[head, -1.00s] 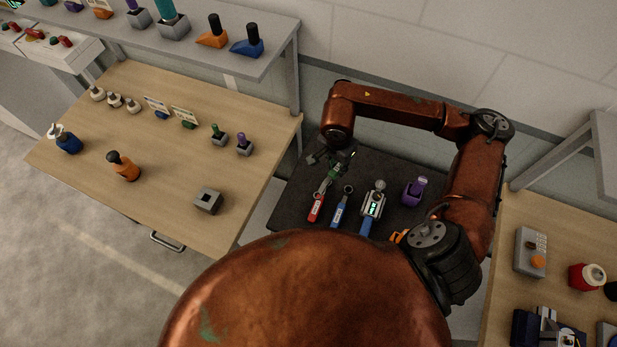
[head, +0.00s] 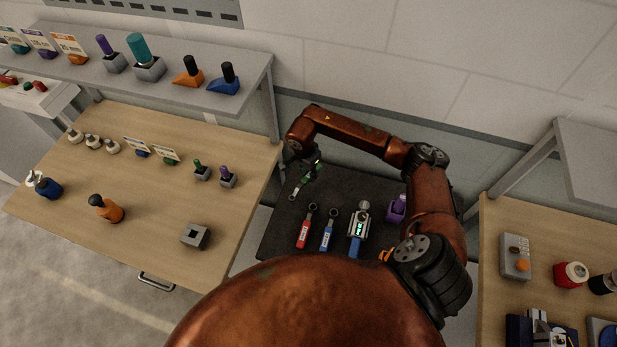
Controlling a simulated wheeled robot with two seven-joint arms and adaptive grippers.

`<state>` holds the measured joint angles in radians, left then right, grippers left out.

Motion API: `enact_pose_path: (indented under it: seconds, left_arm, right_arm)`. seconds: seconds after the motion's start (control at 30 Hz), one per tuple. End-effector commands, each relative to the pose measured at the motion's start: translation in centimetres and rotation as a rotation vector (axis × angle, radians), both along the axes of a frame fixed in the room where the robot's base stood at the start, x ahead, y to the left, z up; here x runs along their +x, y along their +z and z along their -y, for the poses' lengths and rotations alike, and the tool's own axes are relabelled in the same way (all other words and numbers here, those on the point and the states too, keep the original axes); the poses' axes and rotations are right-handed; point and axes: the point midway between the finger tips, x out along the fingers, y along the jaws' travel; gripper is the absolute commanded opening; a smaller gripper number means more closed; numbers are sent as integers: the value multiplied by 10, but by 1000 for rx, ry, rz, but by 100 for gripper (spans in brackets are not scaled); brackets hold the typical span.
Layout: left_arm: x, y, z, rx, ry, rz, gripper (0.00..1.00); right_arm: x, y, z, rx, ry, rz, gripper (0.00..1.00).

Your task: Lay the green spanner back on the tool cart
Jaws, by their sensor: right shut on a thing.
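The tool cart (head: 275,237) has a dark top and stands between two wooden tables. My right gripper (head: 308,171) is over the cart's back left part, shut on the green spanner (head: 313,172). The spanner's grey metal end (head: 293,195) points down and left towards the cart top; I cannot tell whether it touches. The gripper hides part of the spanner. A red spanner (head: 304,230) and a blue spanner (head: 328,233) lie side by side on the cart, nearer me. My left gripper is not in view.
Right of the blue spanner are a grey tool with a lit display (head: 358,226) and a purple item (head: 397,208). The cart's left strip looks bare. A grey shelf (head: 255,93) and wooden table (head: 150,240) stand left, another wooden table (head: 492,235) right.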

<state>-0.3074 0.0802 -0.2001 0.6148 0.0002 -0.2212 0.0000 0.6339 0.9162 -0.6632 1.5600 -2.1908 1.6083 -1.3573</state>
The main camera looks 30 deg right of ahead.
Motion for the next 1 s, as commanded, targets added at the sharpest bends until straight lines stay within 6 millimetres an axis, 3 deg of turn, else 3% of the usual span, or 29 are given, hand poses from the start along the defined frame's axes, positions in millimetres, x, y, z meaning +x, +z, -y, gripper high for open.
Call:
enact_pose_path:
  seconds: [0.33, 0.73, 0.77, 1.0]
  left_arm:
    - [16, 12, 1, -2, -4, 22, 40]
    - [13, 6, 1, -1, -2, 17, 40]
    - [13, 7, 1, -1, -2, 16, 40]
    - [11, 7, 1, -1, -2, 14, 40]
  right_arm:
    - [5, -34, 1, 3, -1, -2, 0]
    - [6, -42, 2, -1, 0, 0, 0]
    - [5, -41, 2, 0, 0, -1, 22]
    - [5, -40, 2, 0, 0, 0, 37]
